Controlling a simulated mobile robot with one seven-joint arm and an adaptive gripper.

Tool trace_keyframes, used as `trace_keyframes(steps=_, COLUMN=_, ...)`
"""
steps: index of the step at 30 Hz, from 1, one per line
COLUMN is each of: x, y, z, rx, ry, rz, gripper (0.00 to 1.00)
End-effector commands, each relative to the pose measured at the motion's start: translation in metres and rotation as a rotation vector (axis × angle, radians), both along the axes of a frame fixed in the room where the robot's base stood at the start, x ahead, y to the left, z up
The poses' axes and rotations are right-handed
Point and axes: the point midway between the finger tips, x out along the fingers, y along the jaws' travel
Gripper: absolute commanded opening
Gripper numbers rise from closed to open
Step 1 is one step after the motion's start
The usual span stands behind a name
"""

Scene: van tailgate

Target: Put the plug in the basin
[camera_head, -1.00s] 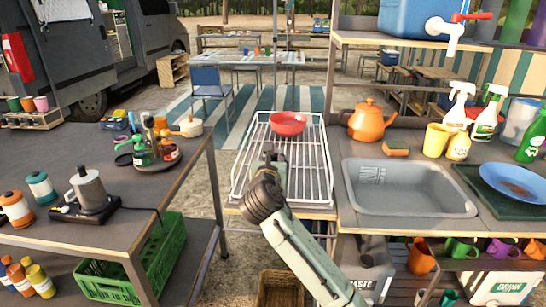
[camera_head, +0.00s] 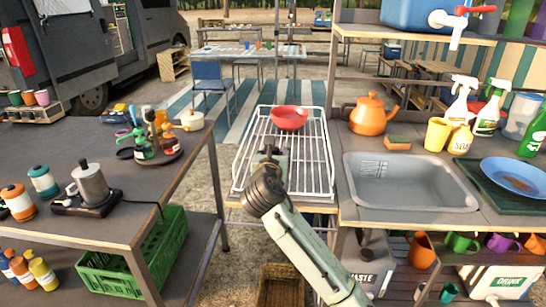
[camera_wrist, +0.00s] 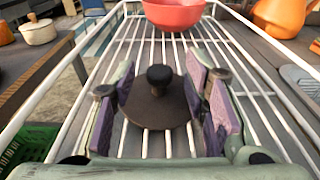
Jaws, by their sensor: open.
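The plug (camera_wrist: 157,103) is a dark round disc with a black knob on top. In the wrist view it lies on the white wire rack (camera_wrist: 99,153) between my gripper's purple-padded fingers. My gripper (camera_wrist: 162,88) is open, with a finger on each side of the plug and gaps visible beside the disc. In the head view my gripper (camera_head: 268,160) is low over the rack, and the plug cannot be made out there. The basin (camera_head: 410,185) is a grey rectangular sink set in the counter right of the rack.
A red bowl (camera_head: 289,118) stands at the rack's far end.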

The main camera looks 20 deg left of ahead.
Motion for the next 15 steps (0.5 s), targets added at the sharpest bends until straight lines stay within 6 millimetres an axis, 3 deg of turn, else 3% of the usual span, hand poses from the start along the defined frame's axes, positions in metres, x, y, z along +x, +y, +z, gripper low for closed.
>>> trace_keyframes(steps=15, x=-0.092, y=-0.025, z=0.014, rx=0.001, ry=-0.004, rz=0.003, gripper=0.41)
